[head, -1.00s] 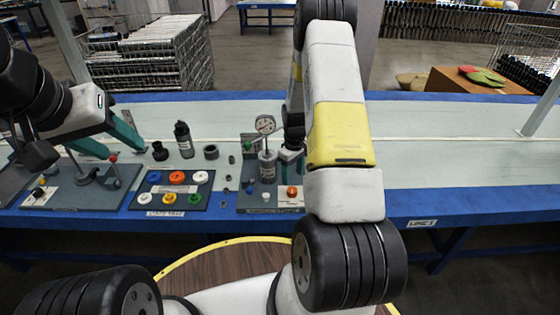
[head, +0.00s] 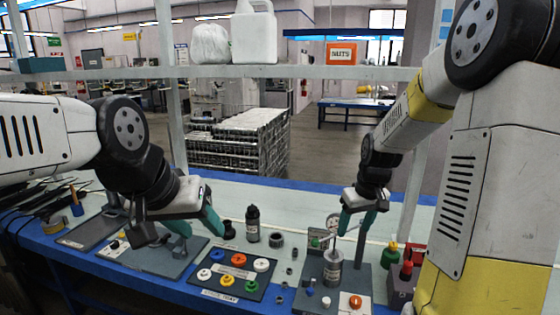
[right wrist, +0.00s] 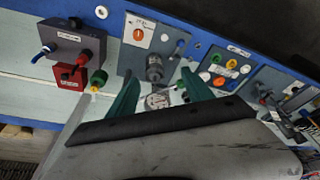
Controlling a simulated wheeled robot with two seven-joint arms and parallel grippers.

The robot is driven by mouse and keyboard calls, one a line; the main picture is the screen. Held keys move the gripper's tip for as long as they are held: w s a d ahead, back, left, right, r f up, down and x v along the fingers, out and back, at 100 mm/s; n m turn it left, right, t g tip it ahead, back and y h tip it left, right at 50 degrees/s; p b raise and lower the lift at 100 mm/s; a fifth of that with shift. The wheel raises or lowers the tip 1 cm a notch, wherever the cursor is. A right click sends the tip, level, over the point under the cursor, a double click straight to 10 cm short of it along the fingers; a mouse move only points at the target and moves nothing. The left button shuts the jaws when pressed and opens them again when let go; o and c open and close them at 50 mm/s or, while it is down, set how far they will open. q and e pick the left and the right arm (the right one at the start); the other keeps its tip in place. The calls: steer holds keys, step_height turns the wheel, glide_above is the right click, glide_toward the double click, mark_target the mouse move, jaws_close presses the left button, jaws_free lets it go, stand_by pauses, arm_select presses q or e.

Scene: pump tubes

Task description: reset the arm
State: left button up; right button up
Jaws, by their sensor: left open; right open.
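My left gripper (head: 198,222) is open and empty, with teal fingers, above the grey plate (head: 150,262) at the left of the bench. My right gripper (head: 355,227) is open and empty, above the bench beside the round dial gauge (head: 333,222). In the right wrist view its two teal fingers (right wrist: 160,92) stand wide apart. The gauge (right wrist: 158,100) and the metal cylinder (right wrist: 154,68) appear beyond the gap between them, with nothing held. The metal cylinder (head: 332,270) stands upright on the grey station plate below the gauge.
Red and green fittings (head: 392,255) stand right of the gauge station. A shelf (head: 300,73) with a white canister (head: 254,32) crosses above the bench.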

steer(key=s+a+r+m+t, duration=0.1)
steer(key=s+a+r, duration=0.2)
steer(key=s+r, duration=0.4)
steer(key=s+a+r+m+t+y, duration=0.1)
steer(key=s+a+r+t, duration=0.1)
steer(key=s+r, duration=0.5)
steer(key=s+a, duration=0.1)
steer(key=s, duration=0.5)
steer(key=shift+s+a+m, duration=0.2)
steer(key=shift+m, duration=0.1)
